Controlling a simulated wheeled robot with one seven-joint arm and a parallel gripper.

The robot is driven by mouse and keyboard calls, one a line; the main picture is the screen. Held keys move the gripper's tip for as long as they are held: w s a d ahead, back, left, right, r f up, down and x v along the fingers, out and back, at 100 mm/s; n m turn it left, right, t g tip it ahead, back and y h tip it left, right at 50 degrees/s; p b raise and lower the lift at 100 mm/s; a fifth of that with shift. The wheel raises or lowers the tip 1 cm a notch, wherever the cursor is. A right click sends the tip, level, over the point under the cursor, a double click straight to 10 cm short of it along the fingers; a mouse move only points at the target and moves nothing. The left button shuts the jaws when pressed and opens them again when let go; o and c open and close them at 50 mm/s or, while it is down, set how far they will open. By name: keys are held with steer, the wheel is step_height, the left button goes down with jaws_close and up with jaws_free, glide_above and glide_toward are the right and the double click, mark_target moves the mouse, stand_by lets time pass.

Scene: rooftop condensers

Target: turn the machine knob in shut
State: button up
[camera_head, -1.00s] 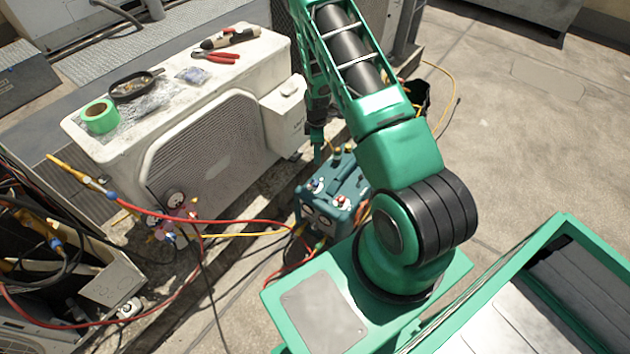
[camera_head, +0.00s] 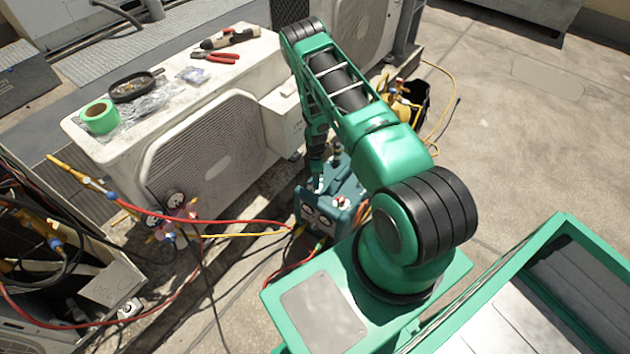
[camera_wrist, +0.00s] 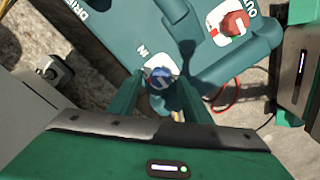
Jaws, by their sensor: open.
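The machine (camera_head: 335,208) is a teal box standing on the ground in front of the white condenser. In the wrist view its top (camera_wrist: 125,30) shows a blue knob (camera_wrist: 160,78) on a white plate beside the word IN. A red knob (camera_wrist: 235,24) sits on another white plate beside OUT. My gripper (camera_wrist: 160,90) is open, with its two green fingers on either side of the blue knob. I cannot tell whether they touch it. In the head view my gripper is over the machine's top, largely hidden by my arm.
A white condenser (camera_head: 205,150) stands behind the machine, with green tape (camera_head: 99,117), a pan (camera_head: 133,87) and red pliers (camera_head: 216,57) on top. Red and yellow hoses (camera_head: 225,221) run to the left. Open concrete floor (camera_head: 530,130) lies to the right.

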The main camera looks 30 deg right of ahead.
steer(key=shift+f, duration=0.75)
steer(key=shift+c, duration=0.5)
steer(key=c, duration=0.9)
steer(key=shift+c, duration=0.2)
